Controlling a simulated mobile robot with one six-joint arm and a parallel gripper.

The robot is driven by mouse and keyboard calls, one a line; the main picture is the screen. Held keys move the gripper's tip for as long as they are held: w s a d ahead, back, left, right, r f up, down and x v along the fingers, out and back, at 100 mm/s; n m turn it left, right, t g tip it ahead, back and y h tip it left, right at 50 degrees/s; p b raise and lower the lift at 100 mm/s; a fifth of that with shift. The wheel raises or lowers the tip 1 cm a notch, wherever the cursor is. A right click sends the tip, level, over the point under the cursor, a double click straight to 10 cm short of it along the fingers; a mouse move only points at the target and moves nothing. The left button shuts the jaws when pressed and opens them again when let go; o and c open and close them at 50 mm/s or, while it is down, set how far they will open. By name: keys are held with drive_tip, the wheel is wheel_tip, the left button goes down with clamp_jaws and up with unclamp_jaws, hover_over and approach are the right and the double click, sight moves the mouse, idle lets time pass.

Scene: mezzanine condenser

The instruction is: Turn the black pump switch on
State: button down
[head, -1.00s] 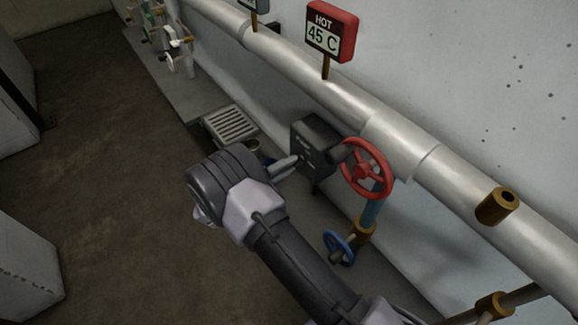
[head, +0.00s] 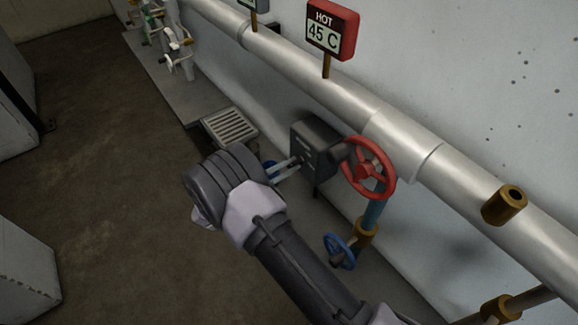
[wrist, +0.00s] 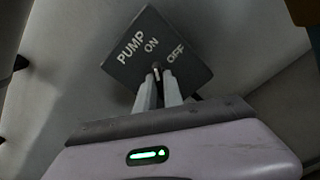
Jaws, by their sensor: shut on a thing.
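The black pump switch box (head: 318,148) is mounted beside the large pipe, left of the red handwheel. In the wrist view its dark face (wrist: 140,62) carries the words PUMP, ON and OFF, tilted in the picture. A small pale switch lever (wrist: 156,66) stands out from the face below ON and left of OFF. My gripper (wrist: 158,78) is shut on the lever, with a finger on either side. The fingertips hide part of the lever, so its exact setting is hard to tell. In the head view my gripper (head: 294,162) reaches the box from the left.
A red handwheel (head: 368,168) is close to the right of the box, with a blue handwheel (head: 340,250) below. A large pipe (head: 400,130) runs along the wall. A floor grate (head: 229,128) lies behind my gripper. Open floor is at the left.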

drive_tip(key=shift+n, duration=0.4)
drive_tip(key=c, duration=1.5)
unclamp_jaws()
drive_tip(key=shift+o, duration=0.2)
drive_tip(key=shift+a, duration=0.1)
drive_tip(key=v, duration=1.7)
drive_tip(key=shift+s, duration=0.2)
drive_tip(key=shift+a, duration=0.15)
